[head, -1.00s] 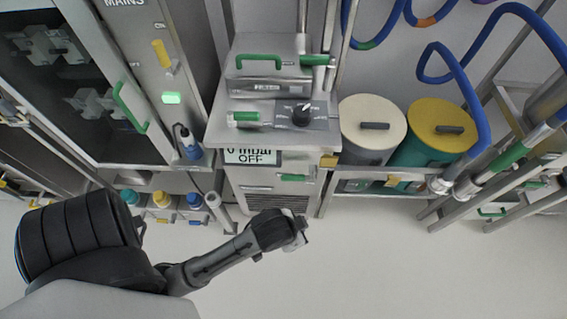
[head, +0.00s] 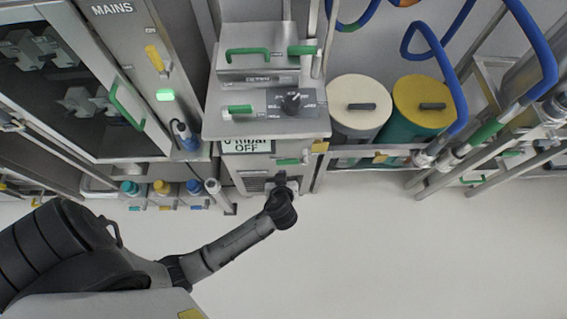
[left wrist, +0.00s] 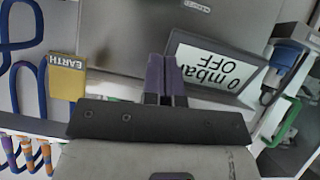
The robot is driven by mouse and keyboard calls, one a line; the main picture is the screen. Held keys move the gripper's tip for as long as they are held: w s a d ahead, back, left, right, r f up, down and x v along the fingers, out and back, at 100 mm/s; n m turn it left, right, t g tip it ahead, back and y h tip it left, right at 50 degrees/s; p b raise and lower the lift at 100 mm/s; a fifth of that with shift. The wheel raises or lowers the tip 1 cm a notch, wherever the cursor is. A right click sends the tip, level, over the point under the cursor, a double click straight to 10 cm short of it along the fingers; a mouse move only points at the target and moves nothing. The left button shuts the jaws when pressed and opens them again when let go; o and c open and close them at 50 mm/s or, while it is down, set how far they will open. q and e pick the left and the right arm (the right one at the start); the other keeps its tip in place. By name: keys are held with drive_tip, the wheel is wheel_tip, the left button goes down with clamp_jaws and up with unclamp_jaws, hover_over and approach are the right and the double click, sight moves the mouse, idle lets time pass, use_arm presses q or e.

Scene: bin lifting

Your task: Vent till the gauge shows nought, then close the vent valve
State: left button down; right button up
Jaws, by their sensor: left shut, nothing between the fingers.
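The gauge display (head: 248,146) on the front of the middle steel cabinet reads "0 mbar" and "OFF". It also shows, upside down, in the left wrist view (left wrist: 212,70). Green-handled levers sit at the cabinet's upper right (head: 302,49), on the counter (head: 240,109) and just below the counter edge (head: 293,161); I cannot tell which is the vent valve. A black rotary knob (head: 293,102) is on the counter panel. My left gripper (head: 281,179) is in front of the cabinet, below the display. Its purple fingers (left wrist: 166,74) are shut and empty, beside the display in the wrist view.
A yellow EARTH tag (left wrist: 66,77) hangs close to the fingers. Two lidded drums (head: 359,106) (head: 424,105) and blue hoses (head: 531,45) stand to the right. The MAINS cabinet (head: 125,45), with a green light, is at left. The floor in front is clear.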

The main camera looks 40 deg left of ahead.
use_arm(q)
drive_tip(key=b, duration=0.2)
hover_over(284, 164)
drive_tip(key=s+d, duration=0.1)
drive_tip(key=s, duration=0.1)
wheel_tip(284, 164, down, 5)
drive_tip(key=f, duration=0.1)
drive_tip(key=w+f, duration=0.1)
drive_tip(key=shift+f+b, duration=0.3)
drive_tip(key=shift+f, duration=0.1)
drive_tip(key=shift+w+a+f, duration=0.1)
drive_tip(key=shift+f, duration=0.5)
